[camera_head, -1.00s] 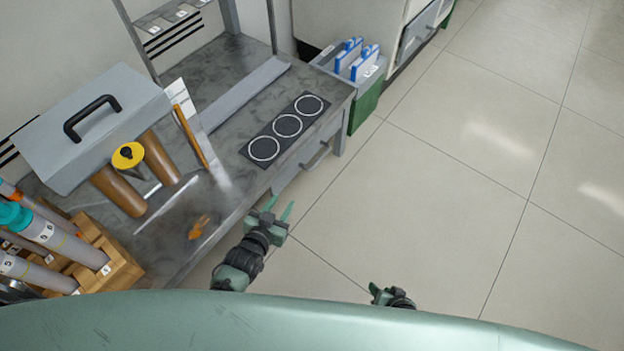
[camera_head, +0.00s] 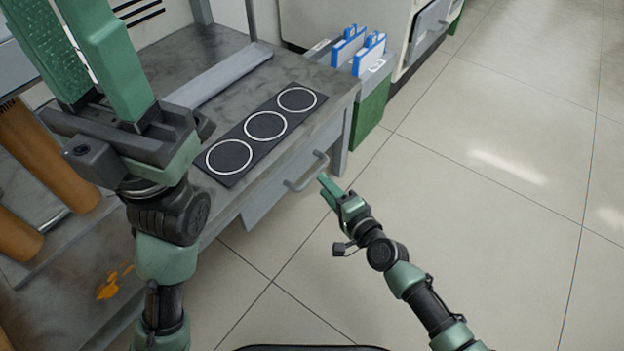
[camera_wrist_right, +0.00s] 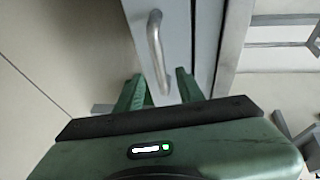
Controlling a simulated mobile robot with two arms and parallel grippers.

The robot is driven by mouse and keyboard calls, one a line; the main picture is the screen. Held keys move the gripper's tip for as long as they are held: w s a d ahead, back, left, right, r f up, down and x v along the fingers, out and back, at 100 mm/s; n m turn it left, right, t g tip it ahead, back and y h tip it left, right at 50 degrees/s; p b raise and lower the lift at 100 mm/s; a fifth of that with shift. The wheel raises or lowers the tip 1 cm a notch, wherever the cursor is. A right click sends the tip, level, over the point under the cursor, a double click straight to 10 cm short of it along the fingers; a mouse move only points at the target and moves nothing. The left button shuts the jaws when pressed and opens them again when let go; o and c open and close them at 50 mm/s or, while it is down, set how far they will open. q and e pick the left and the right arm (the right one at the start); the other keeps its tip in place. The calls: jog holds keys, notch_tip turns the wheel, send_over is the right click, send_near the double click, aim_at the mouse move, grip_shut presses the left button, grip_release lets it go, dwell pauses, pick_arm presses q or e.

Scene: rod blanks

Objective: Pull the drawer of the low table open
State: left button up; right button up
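The low table (camera_head: 335,88) has a grey worn top. Its grey drawer (camera_head: 262,208) sits under the top and looks shut. The drawer's metal bar handle (camera_head: 307,173) shows on the front, and also in the right wrist view (camera_wrist_right: 155,45). My right gripper (camera_head: 326,189) is just off the handle's near side. In the right wrist view my right gripper (camera_wrist_right: 160,88) is open, with the handle's lower end between its fingers in the picture; contact cannot be told. My left gripper (camera_head: 75,35) is raised over the table at the left, fingers apart and empty.
A black strip with three white rings (camera_head: 265,126) lies on the tabletop near the drawer edge. A grey and green bin (camera_head: 371,105) with blue-and-white items stands beyond the table. Brown cylinders (camera_head: 40,150) stand at the left. The tiled floor (camera_head: 480,200) at right is clear.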

aim_at(314, 173)
jog(key=b+x, duration=0.2)
jog(key=x, duration=0.4)
jog(key=shift+w+a+f, duration=0.1)
jog(key=shift+w+a, duration=0.05)
jog(key=shift+w, duration=0.1)
grip_shut()
dwell(1.2)
